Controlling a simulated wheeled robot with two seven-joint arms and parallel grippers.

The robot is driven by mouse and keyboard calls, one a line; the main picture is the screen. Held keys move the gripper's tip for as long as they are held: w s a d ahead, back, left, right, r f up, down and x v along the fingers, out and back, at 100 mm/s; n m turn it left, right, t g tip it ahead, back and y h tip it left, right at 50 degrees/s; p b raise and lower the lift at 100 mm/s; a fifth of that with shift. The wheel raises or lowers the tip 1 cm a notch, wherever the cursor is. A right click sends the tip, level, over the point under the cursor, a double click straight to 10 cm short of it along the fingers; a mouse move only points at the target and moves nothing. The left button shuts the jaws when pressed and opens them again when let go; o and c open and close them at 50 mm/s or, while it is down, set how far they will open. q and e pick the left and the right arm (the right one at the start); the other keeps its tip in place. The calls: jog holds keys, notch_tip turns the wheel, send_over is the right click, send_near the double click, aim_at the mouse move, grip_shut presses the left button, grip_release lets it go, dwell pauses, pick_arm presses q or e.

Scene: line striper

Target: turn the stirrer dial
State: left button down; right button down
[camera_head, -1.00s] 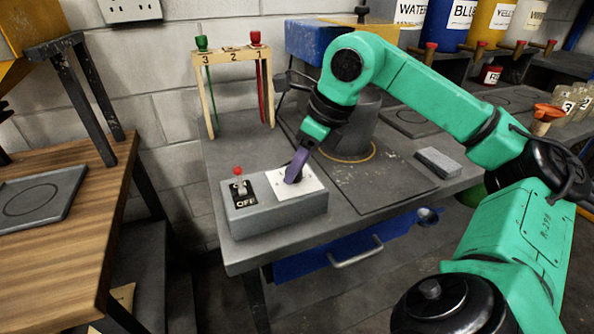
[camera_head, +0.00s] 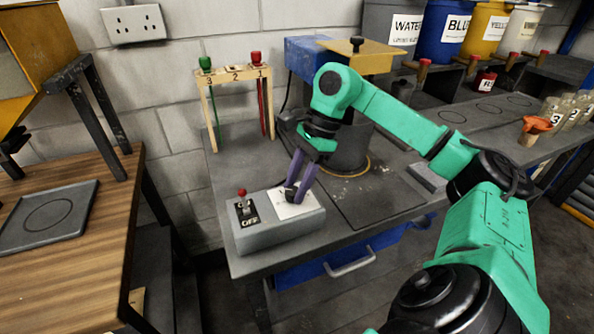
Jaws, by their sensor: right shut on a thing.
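The stirrer dial (camera_head: 290,192) is a small dark knob on the white plate (camera_head: 299,208) of a grey control box (camera_head: 282,228). The box stands at the near left of the grey bench. My right gripper (camera_head: 294,191) points down from above with its purple fingers, and its tips are closed on the dial. The fingers hide part of the dial and any marks near it. A red-tipped toggle switch (camera_head: 242,200) on an ON/OFF plate sits to the dial's left. My left gripper is not in view.
Behind the box stands a wooden rack (camera_head: 236,75) with red and green stirrers. A round dark vessel (camera_head: 352,145) stands behind my right gripper. A wooden table (camera_head: 75,240) is at left. Paint containers (camera_head: 443,30) line the back right. The bench mat (camera_head: 375,205) is clear.

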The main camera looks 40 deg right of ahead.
jog(key=n+p, duration=0.1)
jog(key=p, duration=0.1)
jog(key=n+g+p, duration=0.1)
jog(key=n+p, duration=0.1)
jog(key=shift+w+r+n, duration=0.2)
jog(key=shift+r+n, duration=0.1)
jog(key=shift+r, duration=0.05)
jog(key=shift+f+n+g+p, duration=0.1)
jog(key=shift+n+g+p, duration=0.45)
jog(key=shift+n, duration=0.25)
jog(key=shift+w+f+n+g+p, duration=0.15)
jog(key=shift+n+g+p, duration=0.25)
jog(key=shift+n, duration=0.7)
jog(key=shift+f, duration=0.1)
jog(key=shift+c, duration=2.2)
grip_release()
